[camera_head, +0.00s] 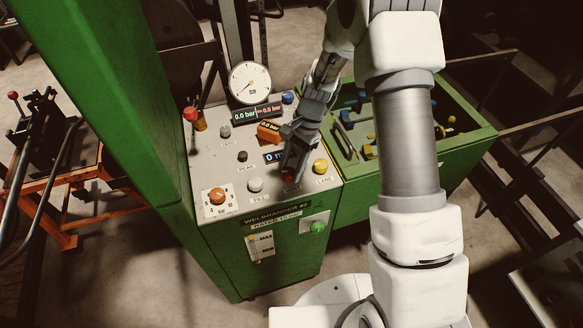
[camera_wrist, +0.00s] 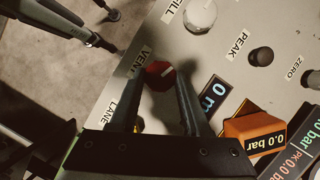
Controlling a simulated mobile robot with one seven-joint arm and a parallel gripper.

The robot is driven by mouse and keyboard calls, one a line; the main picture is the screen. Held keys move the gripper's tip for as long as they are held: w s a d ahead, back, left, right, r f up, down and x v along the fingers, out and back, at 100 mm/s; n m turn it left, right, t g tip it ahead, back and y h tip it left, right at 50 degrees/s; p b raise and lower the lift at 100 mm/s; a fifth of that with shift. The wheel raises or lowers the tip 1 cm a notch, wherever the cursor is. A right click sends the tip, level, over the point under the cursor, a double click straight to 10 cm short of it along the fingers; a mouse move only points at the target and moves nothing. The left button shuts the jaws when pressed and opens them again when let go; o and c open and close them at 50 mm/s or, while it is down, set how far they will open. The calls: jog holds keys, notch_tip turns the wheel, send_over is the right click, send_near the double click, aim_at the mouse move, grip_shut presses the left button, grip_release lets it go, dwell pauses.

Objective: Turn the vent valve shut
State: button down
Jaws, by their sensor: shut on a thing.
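The vent valve is a dark red knob with a pale mark on its face. In the wrist view the vent valve (camera_wrist: 160,75) sits beside the label VENT on the panel. My gripper (camera_wrist: 158,82) is shut on it, with one finger on each side. In the head view my gripper (camera_head: 290,174) reaches down to the front part of the panel. The vent valve (camera_head: 288,179) shows there only in part, behind the fingers. The exact angle of the mark against any end stop cannot be told.
On the panel (camera_head: 236,165) stand a white FILL knob (camera_head: 255,184), a yellow LANE knob (camera_head: 320,166), an orange knob (camera_head: 217,196) and small dark knobs. A round gauge (camera_head: 250,83) and displays reading 0.0 bar stand behind. A green bin (camera_head: 465,150) with tools is to the right.

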jog(key=shift+w+a+n+g+h, duration=0.1)
jog(key=shift+n+g+h, duration=0.35)
jog(key=shift+n, duration=1.15)
jog(key=shift+c, duration=1.8)
grip_release()
jog(key=shift+h+b, duration=0.25)
jog(key=shift+b, duration=0.05)
jog(key=v, duration=1.7)
jog(key=shift+r+b, duration=0.2)
jog(key=shift+b, duration=0.1)
